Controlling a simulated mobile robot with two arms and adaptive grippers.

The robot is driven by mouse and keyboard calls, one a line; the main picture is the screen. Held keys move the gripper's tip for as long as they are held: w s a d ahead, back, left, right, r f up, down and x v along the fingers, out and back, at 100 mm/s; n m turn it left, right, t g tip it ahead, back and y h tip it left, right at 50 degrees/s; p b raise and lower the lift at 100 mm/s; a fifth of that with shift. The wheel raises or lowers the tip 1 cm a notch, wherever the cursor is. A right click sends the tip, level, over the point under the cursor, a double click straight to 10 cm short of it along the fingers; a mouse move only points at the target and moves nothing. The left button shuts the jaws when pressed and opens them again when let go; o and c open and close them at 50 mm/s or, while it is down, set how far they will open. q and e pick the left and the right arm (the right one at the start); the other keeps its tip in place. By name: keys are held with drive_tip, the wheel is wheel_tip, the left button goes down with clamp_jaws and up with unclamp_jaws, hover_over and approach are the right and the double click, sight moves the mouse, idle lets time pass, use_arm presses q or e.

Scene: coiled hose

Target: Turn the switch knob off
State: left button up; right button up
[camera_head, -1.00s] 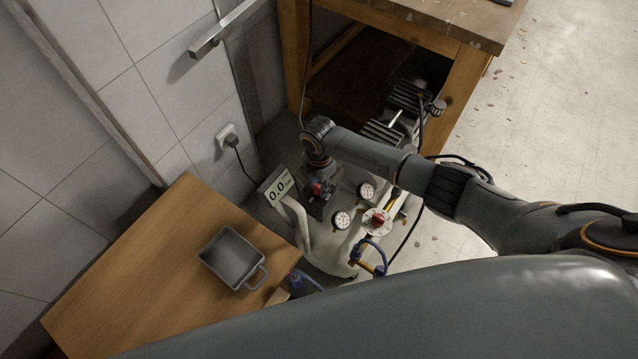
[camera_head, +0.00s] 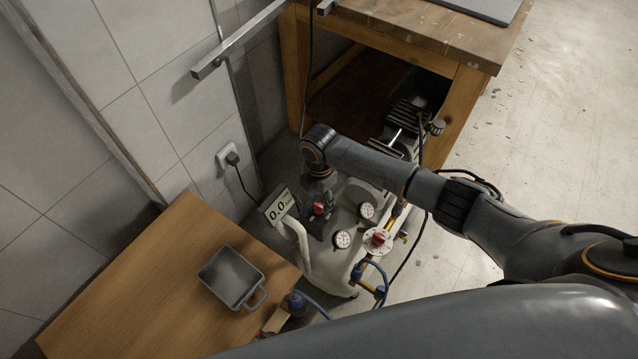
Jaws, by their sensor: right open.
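A pale compressor tank (camera_head: 322,258) stands on the floor between the small table and the workbench. Another red knob (camera_head: 379,238) sits on a round pale plate near the front right of the tank. My right gripper (camera_head: 320,222) points down at the dark part, close around or beside the first red knob. It is open. I cannot tell whether its fingers touch the knob. My left gripper is not in view.
Two round gauges (camera_head: 342,239) and a blue hose (camera_head: 376,274) sit close to the gripper. A wooden table (camera_head: 130,280) with a grey tray (camera_head: 232,277) stands at the left. A workbench (camera_head: 430,35) stands behind. The floor at the right (camera_head: 560,130) is open.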

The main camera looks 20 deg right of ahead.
sight(319, 205)
wheel_tip(319, 205, up, 8)
drive_tip(key=shift+r, duration=0.15)
drive_tip(key=shift+s, duration=0.1)
idle(0.5)
